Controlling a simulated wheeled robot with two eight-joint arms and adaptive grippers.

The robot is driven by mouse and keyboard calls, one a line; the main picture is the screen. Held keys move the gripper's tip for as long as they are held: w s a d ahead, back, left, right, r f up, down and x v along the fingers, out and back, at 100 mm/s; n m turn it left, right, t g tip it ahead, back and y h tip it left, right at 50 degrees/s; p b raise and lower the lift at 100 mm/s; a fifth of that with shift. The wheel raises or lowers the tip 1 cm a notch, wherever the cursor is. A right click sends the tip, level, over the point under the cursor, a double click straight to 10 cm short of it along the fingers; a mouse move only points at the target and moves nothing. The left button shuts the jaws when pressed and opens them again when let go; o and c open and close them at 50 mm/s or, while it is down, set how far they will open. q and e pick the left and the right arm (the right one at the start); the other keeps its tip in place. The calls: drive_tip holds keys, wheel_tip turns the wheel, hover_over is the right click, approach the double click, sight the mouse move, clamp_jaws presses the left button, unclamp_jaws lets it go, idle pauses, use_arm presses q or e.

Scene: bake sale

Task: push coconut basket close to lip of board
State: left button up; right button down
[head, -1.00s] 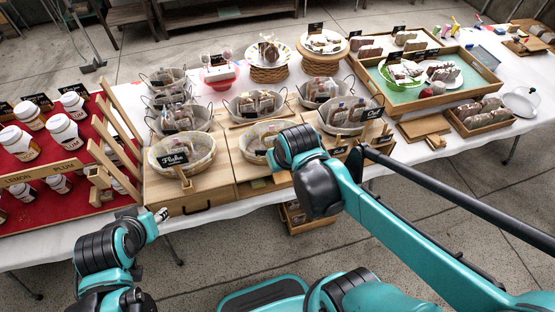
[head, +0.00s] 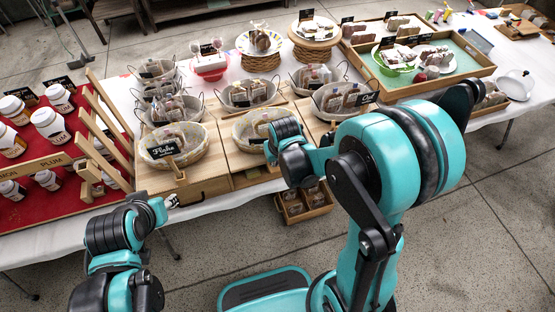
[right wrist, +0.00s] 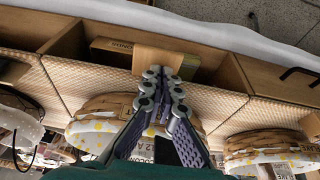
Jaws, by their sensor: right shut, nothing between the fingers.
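A round wicker basket with a pale dotted liner (head: 243,133) stands on the middle wooden board (head: 238,163). Another (head: 196,161) stands on the left board (head: 215,184) behind a black sign reading "Flake". In the head view my right arm hides those fingertips. My left gripper (head: 172,201) is low before the left board, its jaws unclear.
A second basket (right wrist: 268,143) shows at the right in the right wrist view. More wire baskets (head: 248,95) stand behind. A red tray of jars (head: 40,165) is at the left. A green-lined wooden tray (head: 465,70) is at the back right.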

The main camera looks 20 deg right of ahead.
drive_tip(key=shift+w+r, duration=0.2)
drive_tip(key=shift+w, duration=1.7)
drive_tip(key=w+b, duration=0.1)
drive_tip(key=w, duration=0.4)
drive_tip(key=shift+w+a, duration=0.15)
drive_tip(key=shift+w, duration=0.2)
drive_tip(key=shift+s, duration=0.1)
